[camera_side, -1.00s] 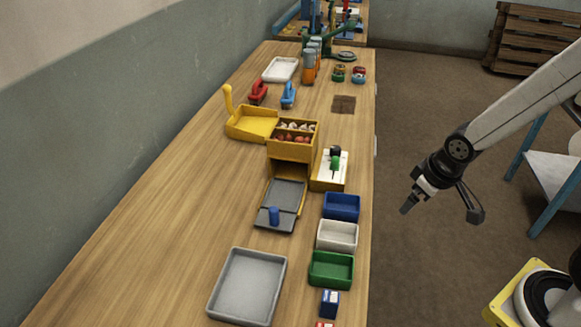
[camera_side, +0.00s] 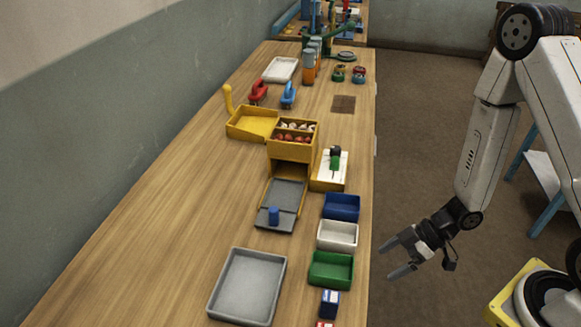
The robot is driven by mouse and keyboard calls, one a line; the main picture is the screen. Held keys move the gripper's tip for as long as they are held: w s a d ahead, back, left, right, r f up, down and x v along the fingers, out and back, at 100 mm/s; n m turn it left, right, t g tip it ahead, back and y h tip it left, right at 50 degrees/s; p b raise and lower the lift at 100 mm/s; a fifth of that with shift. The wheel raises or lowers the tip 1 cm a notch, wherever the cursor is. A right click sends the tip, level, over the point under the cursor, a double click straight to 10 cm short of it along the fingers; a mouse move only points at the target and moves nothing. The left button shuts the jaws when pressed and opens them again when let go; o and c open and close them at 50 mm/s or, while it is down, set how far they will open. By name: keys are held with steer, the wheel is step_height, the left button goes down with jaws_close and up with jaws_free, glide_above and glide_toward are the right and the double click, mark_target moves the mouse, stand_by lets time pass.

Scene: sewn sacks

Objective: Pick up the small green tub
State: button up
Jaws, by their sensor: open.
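The small green tub (camera_side: 331,268) stands upright on the wooden bench near its right edge, in front of the white tub (camera_side: 337,235) and the blue tub (camera_side: 341,206). It looks empty. My gripper (camera_side: 389,260) is open and empty, to the right of the green tub and past the bench's right edge. Its fingers point left toward the bench. A gap lies between the fingers and the tub.
A small blue-and-white box (camera_side: 330,303) stands just in front of the green tub. A grey tray (camera_side: 247,286) lies to its left. A yellow dispenser (camera_side: 292,150) and a grey sliding plate (camera_side: 285,195) stand farther back. Bare bench (camera_side: 170,230) is free on the left.

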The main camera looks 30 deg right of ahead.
mark_target(356, 279)
steer(key=s+a+r+y, duration=0.2)
steer(key=s+a+y, duration=0.4)
steer(key=y, duration=0.1)
steer(key=shift+w+a+m+t+h, duration=0.35)
steer(key=shift+w+t, duration=0.5)
steer(key=shift+t, duration=0.6)
steer(key=shift+w+a+m+t+h, duration=0.1)
steer(key=shift+w+t+h, duration=0.35)
steer(key=shift+w+t, duration=0.75)
steer(key=shift+w+a+m+t+h, duration=0.25)
steer(key=shift+w+t+h, duration=0.2)
steer(key=shift+t, duration=1.3)
steer(key=shift+w, duration=0.1)
steer(key=shift+x, duration=1.25)
steer(key=shift+a, duration=0.1)
steer(key=shift+x, duration=2.5)
steer(key=shift+f, duration=0.1)
steer(key=c, duration=0.9)
